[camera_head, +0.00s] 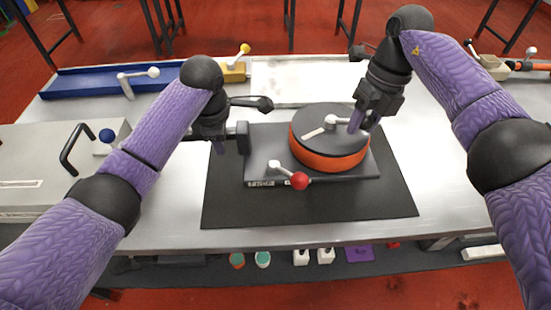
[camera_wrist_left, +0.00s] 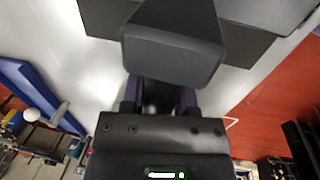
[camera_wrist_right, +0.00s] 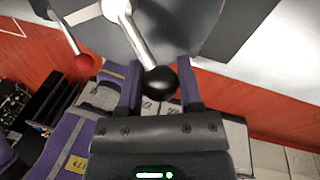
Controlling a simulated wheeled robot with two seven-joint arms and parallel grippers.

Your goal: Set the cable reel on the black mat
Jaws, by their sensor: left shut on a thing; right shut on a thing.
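The cable reel (camera_head: 335,160) is a round orange drum with a dark top, on a grey slab base (camera_head: 262,150), over the black mat (camera_head: 225,205). I cannot tell whether the base touches the mat. My left gripper (camera_head: 222,140) is shut on the grey block handle (camera_wrist_left: 172,55) at the base's left side. My right gripper (camera_head: 363,118) is shut on the black-knobbed crank arm of the reel; the black knob (camera_wrist_right: 160,80) shows between its fingers in the right wrist view. A red-knobbed lever (camera_head: 299,180) is at the base's front.
A blue tray (camera_head: 90,82) with a white-knobbed lever, a yellow-knobbed block (camera_head: 233,74) and a pale plate (camera_head: 290,90) lie behind. A grey box with a handle (camera_head: 30,165) stands at left. The steel table is bare to the right of the mat. Small items sit on a shelf below.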

